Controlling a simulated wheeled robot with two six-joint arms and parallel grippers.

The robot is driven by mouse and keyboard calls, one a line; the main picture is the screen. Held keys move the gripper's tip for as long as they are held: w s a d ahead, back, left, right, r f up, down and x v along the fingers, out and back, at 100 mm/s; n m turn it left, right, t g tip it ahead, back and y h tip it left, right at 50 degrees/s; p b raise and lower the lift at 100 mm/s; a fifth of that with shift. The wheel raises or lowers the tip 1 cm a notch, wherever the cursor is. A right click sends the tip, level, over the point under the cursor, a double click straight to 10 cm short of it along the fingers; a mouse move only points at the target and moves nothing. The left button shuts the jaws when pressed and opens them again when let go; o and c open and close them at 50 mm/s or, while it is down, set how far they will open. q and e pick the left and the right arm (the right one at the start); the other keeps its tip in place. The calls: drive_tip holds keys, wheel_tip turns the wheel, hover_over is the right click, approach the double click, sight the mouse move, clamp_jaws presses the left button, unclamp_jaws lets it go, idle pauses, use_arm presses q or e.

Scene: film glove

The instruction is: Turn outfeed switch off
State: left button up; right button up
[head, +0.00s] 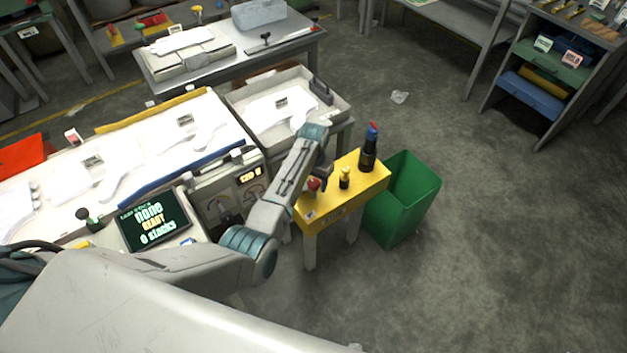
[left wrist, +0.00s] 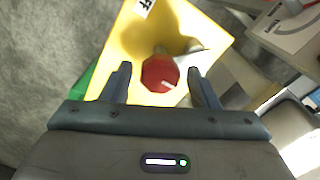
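A yellow switch stand (head: 345,200) stands at the right end of the line. A red knob (head: 314,185) sits on its top, and the red knob also shows in the left wrist view (left wrist: 160,74), with a small white mark on its face. A label (left wrist: 145,6) ending in "FF" is partly cut off at the top of that view. My left gripper (head: 322,172) is over the stand, close to the red knob. In the left wrist view its two fingers are spread, with the knob between their tips and gaps at both sides. My right gripper is not in view.
A small black and yellow knob (head: 345,177) and a dark post with a red and blue top (head: 369,148) stand on the same box. A green bin (head: 403,200) is beside it. A screen (head: 154,219) reads "none READY 0 stacks".

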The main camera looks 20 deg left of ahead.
use_arm(q)
drive_tip(key=c, duration=0.7)
drive_tip(key=shift+c, duration=0.4)
